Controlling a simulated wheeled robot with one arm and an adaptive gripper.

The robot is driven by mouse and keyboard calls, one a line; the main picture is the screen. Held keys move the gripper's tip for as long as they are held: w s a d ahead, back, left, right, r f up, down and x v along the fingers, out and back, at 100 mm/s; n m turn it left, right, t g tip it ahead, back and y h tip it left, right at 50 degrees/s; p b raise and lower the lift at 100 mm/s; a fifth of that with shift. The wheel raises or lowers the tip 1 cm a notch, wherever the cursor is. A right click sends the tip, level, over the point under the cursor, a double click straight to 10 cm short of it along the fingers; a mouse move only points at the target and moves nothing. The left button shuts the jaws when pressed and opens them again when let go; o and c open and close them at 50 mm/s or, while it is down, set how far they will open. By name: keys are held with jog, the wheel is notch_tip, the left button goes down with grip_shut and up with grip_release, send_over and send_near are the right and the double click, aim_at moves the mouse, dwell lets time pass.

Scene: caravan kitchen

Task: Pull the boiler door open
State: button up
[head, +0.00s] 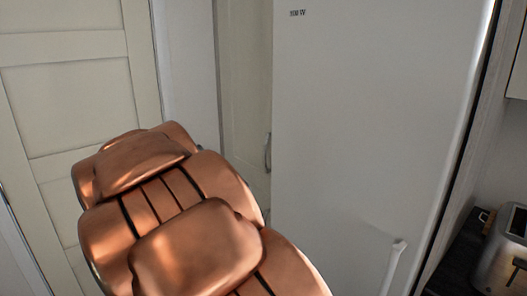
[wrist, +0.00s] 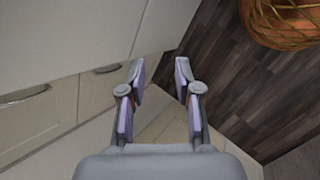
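A narrow cream door (head: 245,105) with a slim upright handle (head: 267,152) stands behind the fridge in the head view and looks shut. Nothing marks it as the boiler door, so I cannot tell if it is. My copper-coloured arm covers the lower left and middle of the head view and hides the lower part of this area. My gripper is hidden in that view. In the wrist view my gripper (wrist: 160,69) is open, its two fingers apart with nothing between them. Pale panels with handles (wrist: 25,94) lie to its left; I cannot tell which doors they are.
A tall white fridge (head: 375,120) with a handle (head: 393,268) fills the right. A panelled cream door (head: 75,110) is at left. A toaster (head: 502,250) sits on a dark counter at far right. A copper-coloured round object (wrist: 285,18) is above the wood floor (wrist: 235,85).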

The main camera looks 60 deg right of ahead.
jog(key=w+d+r+n+g+h, duration=0.1)
jog(key=w+d+r+n+h, duration=0.15)
jog(key=d, duration=0.45)
jog(key=w+d+r+n+h, duration=0.15)
jog(key=w+d, duration=0.25)
jog(key=d, duration=0.4)
jog(key=w+d+r+n+g+h, duration=0.1)
jog(key=w+d+r+n+h, duration=0.2)
jog(key=d, duration=0.4)
jog(key=w+d+f+n+t+h+p, duration=0.1)
jog(key=w+d+f+n+t+h, duration=0.2)
jog(key=w+d+n+h, duration=0.75)
jog(key=shift+w+d+f+m+y+p, duration=0.1)
jog(key=shift+w+d+m+y+p, duration=0.35)
jog(key=shift+d+y, duration=1.05)
jog(key=shift+w+d+f+m+y+p, duration=0.1)
jog(key=shift+w+d+m+y+p, duration=0.4)
jog(key=shift+d, duration=1.85)
jog(key=shift+w+d+f+m+y+p, duration=0.1)
jog(key=shift+w+d+m+y+p, duration=0.35)
jog(key=shift+d+y, duration=1)
jog(key=shift+d+h, duration=0.5)
jog(key=shift+c, duration=0.2)
grip_shut()
